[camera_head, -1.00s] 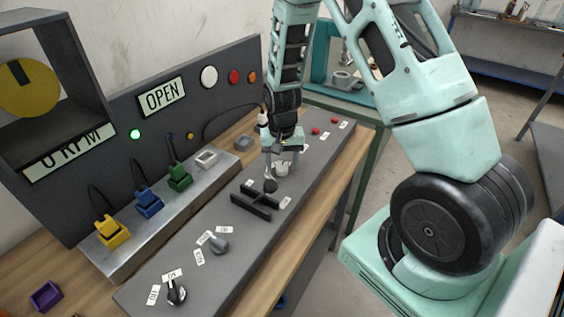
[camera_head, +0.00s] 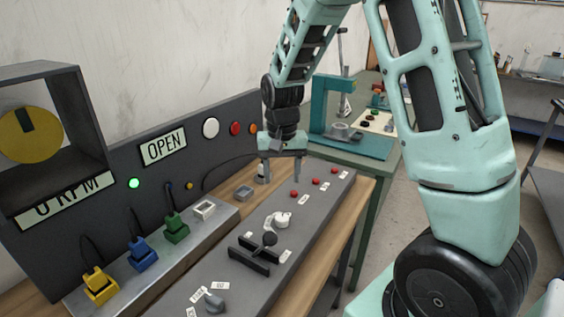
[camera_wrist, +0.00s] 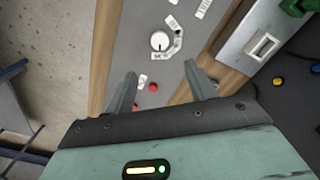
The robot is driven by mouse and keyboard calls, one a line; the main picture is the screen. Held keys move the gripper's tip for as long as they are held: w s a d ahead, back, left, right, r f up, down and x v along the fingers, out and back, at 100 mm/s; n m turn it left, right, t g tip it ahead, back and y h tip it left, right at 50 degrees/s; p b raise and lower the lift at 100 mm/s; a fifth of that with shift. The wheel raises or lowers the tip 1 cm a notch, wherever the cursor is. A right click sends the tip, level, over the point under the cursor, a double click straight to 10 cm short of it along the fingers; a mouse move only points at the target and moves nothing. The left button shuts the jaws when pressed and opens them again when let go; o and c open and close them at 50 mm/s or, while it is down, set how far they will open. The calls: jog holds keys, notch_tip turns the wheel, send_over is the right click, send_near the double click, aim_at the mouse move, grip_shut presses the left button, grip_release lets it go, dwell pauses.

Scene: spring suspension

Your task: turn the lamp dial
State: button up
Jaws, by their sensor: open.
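In the wrist view, the fingers of my gripper (camera_wrist: 160,74) are spread apart, and the dial lies ahead of the fingertips, clear of both.
Several red buttons (camera_head: 294,194) line the panel's far end; they also show between the fingers (camera_wrist: 153,87). The black lever (camera_head: 250,256) and a grey knob (camera_head: 214,302) lie nearer. A metal strip (camera_head: 225,217) with coloured plugs runs along the left, below the upright OPEN sign (camera_head: 163,148).

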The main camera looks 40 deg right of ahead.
jog(key=shift+r, duration=2)
jog(key=s+a+n, duration=0.4)
jog(key=s+a, duration=0.1)
jog(key=a, duration=0.4)
jog(key=s+a+n, duration=0.3)
jog(key=s+a, duration=0.2)
jog(key=a, duration=0.4)
jog(key=s+a+n, duration=0.3)
jog(key=s, duration=0.4)
jog(key=s+a+n, duration=0.3)
jog(key=s+n, duration=0.1)
jog(key=s, duration=0.3)
jog(key=shift+s+a+n+y, duration=0.15)
jog(key=shift+a+n+y, duration=0.15)
grip_shut()
dwell(1.2)
